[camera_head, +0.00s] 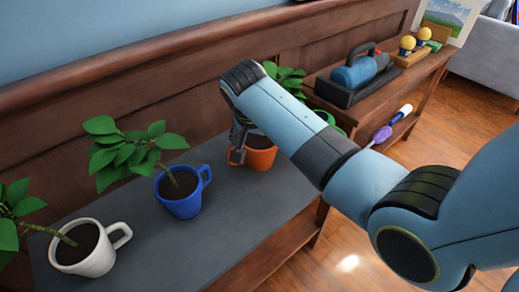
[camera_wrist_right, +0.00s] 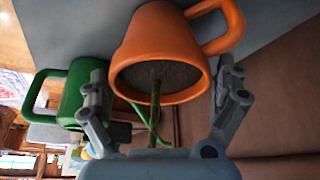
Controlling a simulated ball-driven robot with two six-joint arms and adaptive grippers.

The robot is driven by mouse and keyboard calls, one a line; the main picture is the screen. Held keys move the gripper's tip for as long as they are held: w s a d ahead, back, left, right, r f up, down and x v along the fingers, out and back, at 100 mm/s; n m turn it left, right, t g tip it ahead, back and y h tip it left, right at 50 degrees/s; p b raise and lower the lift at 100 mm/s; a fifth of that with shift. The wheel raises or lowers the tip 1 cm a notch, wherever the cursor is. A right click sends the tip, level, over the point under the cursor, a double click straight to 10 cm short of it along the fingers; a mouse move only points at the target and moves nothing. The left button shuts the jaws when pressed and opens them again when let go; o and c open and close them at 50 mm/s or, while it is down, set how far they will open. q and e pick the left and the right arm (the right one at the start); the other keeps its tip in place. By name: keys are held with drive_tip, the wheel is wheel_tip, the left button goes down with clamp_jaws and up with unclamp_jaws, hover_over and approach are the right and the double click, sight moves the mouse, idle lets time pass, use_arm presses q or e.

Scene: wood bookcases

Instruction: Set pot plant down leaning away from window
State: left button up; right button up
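An orange mug-shaped pot (camera_head: 261,152) with a plant stands at the far end of a grey shelf top (camera_head: 150,238). My right gripper (camera_head: 240,142) reaches down over it. In the right wrist view, the right gripper (camera_wrist_right: 161,68) has its fingers apart on either side of the orange pot (camera_wrist_right: 160,40), with narrow gaps at its rim. The pot's stem rises towards the palm; its leaves partly hide behind my arm. A blue pot (camera_head: 180,202) has a plant tilting up and left. A white pot (camera_head: 98,262) has one leaning left. My left gripper is not in view.
A green pot (camera_wrist_right: 72,105) stands close beside the orange one. A wooden back panel (camera_head: 180,95) runs behind the shelf. Beyond are a blue-and-black tool carrier (camera_head: 352,76) and yellow balls (camera_head: 407,43) on a stand. Grey shelf in front of the blue pot is bare.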

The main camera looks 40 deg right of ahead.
drive_tip(key=c, duration=1.3)
drive_tip(key=shift+c, duration=0.2)
drive_tip(key=shift+r, duration=0.15)
